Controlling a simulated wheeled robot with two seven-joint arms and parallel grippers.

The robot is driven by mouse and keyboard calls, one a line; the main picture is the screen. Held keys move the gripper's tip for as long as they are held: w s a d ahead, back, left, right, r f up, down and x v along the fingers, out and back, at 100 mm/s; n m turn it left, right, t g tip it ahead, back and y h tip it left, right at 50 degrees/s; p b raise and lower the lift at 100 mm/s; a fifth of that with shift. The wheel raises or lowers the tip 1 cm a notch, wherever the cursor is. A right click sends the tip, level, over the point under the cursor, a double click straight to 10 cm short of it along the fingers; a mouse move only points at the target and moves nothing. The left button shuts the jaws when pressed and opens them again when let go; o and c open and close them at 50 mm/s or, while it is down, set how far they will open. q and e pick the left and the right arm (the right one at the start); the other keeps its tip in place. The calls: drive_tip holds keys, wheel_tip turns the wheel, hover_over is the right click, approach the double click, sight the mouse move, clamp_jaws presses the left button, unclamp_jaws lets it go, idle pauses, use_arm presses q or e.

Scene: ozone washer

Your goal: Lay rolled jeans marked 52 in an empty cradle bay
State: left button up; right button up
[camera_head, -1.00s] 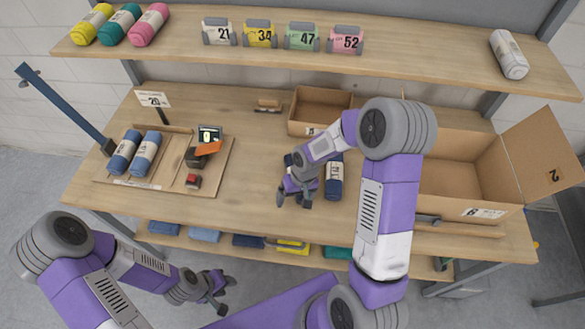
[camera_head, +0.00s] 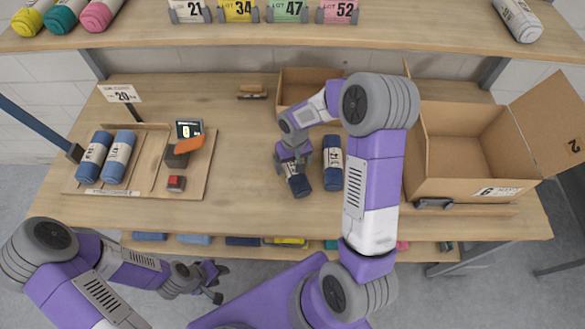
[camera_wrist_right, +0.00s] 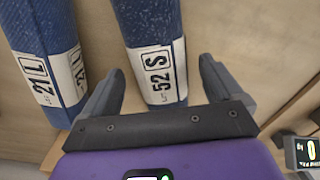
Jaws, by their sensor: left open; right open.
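A dark blue jeans roll (camera_head: 298,184) lies on the table under my right gripper (camera_head: 294,157). In the right wrist view its white label reads 52 S (camera_wrist_right: 158,72), and it lies between the two spread fingers of the right gripper (camera_wrist_right: 160,92), not clamped. A second blue roll (camera_head: 333,165) lies just right of it; its label reads 21 L in the wrist view (camera_wrist_right: 45,80). The wooden cradle (camera_head: 148,165) at the left holds two blue rolls (camera_head: 105,158) in its left part; bare space shows beside them. My left gripper (camera_head: 211,284) is open and empty, low in front of the table.
A scale display (camera_head: 189,130), an orange item (camera_head: 188,145) and a red button box (camera_head: 176,183) sit at the cradle's right. A small carton (camera_head: 292,88) stands behind my right gripper, a large open carton (camera_head: 465,145) at right. The table between cradle and rolls is clear.

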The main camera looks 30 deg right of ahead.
wheel_tip(320, 180, down, 2)
drive_tip(key=shift+w+f, duration=0.1)
drive_tip(key=shift+f, duration=0.15)
drive_tip(key=shift+r, duration=0.1)
drive_tip(key=c, duration=1.5)
